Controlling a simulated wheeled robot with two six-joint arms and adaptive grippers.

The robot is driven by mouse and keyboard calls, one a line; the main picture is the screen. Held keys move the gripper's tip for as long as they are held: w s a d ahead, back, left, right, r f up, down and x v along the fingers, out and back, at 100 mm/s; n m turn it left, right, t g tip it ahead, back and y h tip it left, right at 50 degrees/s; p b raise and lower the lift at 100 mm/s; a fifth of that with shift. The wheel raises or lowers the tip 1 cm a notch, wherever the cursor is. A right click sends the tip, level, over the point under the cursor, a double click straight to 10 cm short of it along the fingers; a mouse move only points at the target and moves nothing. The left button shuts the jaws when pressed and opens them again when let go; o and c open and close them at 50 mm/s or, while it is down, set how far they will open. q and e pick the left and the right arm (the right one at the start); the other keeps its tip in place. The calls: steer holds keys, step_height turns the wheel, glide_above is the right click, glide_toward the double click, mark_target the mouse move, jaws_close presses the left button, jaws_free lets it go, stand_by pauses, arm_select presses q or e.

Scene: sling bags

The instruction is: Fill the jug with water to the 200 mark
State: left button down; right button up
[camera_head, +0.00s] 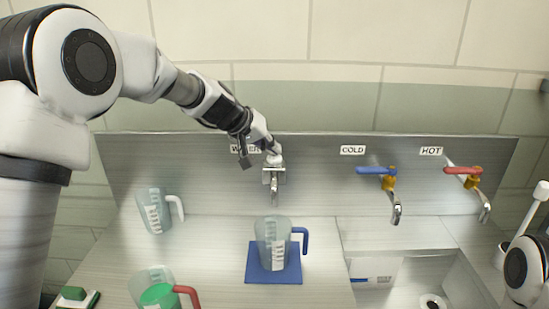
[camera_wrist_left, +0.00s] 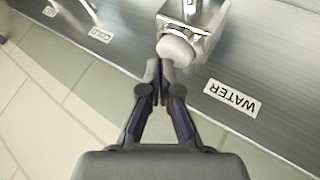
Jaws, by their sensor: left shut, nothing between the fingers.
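A clear jug with a blue handle (camera_head: 272,242) stands upright on a blue mat (camera_head: 288,274), below the spout of the water tap (camera_head: 274,178). White scale marks show on its side; the water level in it is too small to tell, and no stream is clearly visible. My left gripper (camera_head: 268,144) is shut and empty at the top of the tap. In the left wrist view its closed fingertips (camera_wrist_left: 161,70) are right at the tap's pale rounded knob (camera_wrist_left: 177,50), touching or nearly so. The WATER label (camera_wrist_left: 232,97) is beside it. My right gripper is out of view.
A white-handled jug (camera_head: 153,212) stands at left. A red-handled jug (camera_head: 150,274) with green inside is at the front left. A cold tap (camera_head: 376,170) and a hot tap (camera_head: 463,170) hang over the sink (camera_head: 420,262) at right. A green sponge-like block (camera_head: 73,294) lies front left.

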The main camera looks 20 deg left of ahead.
mark_target(272, 157)
arm_select(q)
steer(key=shift+f+b, duration=0.35)
stand_by(3.7)
steer(key=shift+r+p, duration=0.65)
steer(key=shift+r, duration=0.3)
step_height(272, 157, up, 5)
steer(key=p, duration=0.4)
steer(key=shift+r, duration=0.1)
